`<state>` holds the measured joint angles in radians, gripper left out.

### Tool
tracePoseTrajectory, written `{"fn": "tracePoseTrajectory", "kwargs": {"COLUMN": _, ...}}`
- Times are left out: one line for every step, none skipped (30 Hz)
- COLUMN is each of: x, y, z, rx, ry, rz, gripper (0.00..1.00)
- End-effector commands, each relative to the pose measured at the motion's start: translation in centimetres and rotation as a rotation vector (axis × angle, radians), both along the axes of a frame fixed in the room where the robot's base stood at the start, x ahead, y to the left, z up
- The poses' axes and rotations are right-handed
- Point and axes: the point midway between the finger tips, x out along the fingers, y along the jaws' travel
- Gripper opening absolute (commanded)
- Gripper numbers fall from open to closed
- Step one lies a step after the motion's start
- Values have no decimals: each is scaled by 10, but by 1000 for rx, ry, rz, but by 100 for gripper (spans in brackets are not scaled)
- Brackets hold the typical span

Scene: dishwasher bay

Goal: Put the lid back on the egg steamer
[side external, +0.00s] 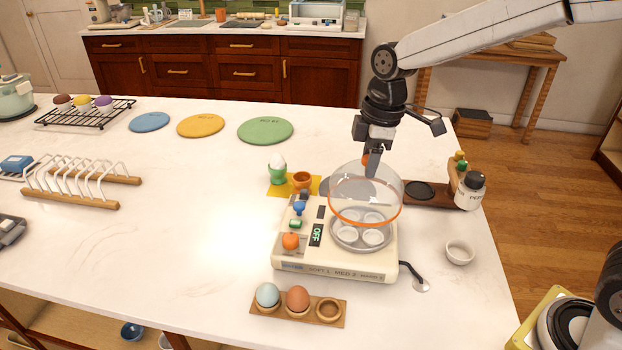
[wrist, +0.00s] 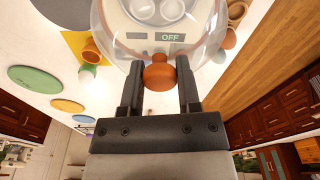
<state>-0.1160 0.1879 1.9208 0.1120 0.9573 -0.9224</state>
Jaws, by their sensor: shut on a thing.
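The clear dome lid (side external: 366,195) has an orange rim and an orange-brown knob, which shows in the wrist view (wrist: 159,75). My gripper (side external: 372,165) is shut on that knob, and its two fingers (wrist: 159,88) flank it in the wrist view. The lid hangs over the round grey pan of the cream egg steamer (side external: 335,268), slightly tilted in the side view. Whether its rim touches the steamer is hard to tell. Several pale egg cups show in the pan through the lid. The steamer's display reads OFF (side external: 316,234).
An egg tray (side external: 299,309) with a blue and a brown egg stands in front of the steamer. A dark wooden board (side external: 432,196), a pepper jar (side external: 469,190) and a white bowl (side external: 459,252) are to the right. A green egg cup (side external: 277,176) stands behind left.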

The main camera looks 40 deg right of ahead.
Motion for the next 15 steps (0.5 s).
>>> {"fn": "tracePoseTrajectory", "kwargs": {"x": 0, "y": 0, "z": 0, "rx": -1, "ry": -1, "rz": 0, "gripper": 0}}
{"fn": "tracePoseTrajectory", "kwargs": {"x": 0, "y": 0, "z": 0, "rx": -1, "ry": -1, "rz": 0, "gripper": 0}}
{"fn": "tracePoseTrajectory", "kwargs": {"x": 0, "y": 0, "z": 0, "rx": -1, "ry": -1, "rz": 0, "gripper": 0}}
{"fn": "tracePoseTrajectory", "kwargs": {"x": 0, "y": 0, "z": 0, "rx": -1, "ry": -1, "rz": 0, "gripper": 0}}
{"fn": "tracePoseTrajectory", "kwargs": {"x": 0, "y": 0, "z": -1, "rx": -1, "ry": -1, "rz": 0, "gripper": 0}}
{"fn": "tracePoseTrajectory", "kwargs": {"x": 0, "y": 0, "z": -1, "rx": 0, "ry": 0, "rz": 0, "gripper": 0}}
{"fn": "tracePoseTrajectory", "kwargs": {"x": 0, "y": 0, "z": -2, "rx": 0, "ry": 0, "rz": 0, "gripper": 0}}
{"fn": "tracePoseTrajectory", "kwargs": {"x": 0, "y": 0, "z": -2, "rx": 0, "ry": 0, "rz": 0, "gripper": 0}}
{"fn": "tracePoseTrajectory", "kwargs": {"x": 0, "y": 0, "z": -3, "rx": 0, "ry": 0, "rz": 0, "gripper": 0}}
{"fn": "tracePoseTrajectory", "kwargs": {"x": 0, "y": 0, "z": -4, "rx": 0, "ry": 0, "rz": 0, "gripper": 0}}
{"fn": "tracePoseTrajectory", "kwargs": {"x": 0, "y": 0, "z": -6, "rx": 0, "ry": 0, "rz": 0, "gripper": 0}}
{"fn": "tracePoseTrajectory", "kwargs": {"x": 0, "y": 0, "z": -7, "rx": 0, "ry": 0, "rz": 0, "gripper": 0}}
{"fn": "tracePoseTrajectory", "kwargs": {"x": 0, "y": 0, "z": -9, "rx": 0, "ry": 0, "rz": 0, "gripper": 0}}
{"fn": "tracePoseTrajectory", "kwargs": {"x": 0, "y": 0, "z": -10, "rx": 0, "ry": 0, "rz": 0, "gripper": 0}}
{"fn": "tracePoseTrajectory", "kwargs": {"x": 0, "y": 0, "z": -12, "rx": 1, "ry": 1, "rz": 0, "gripper": 0}}
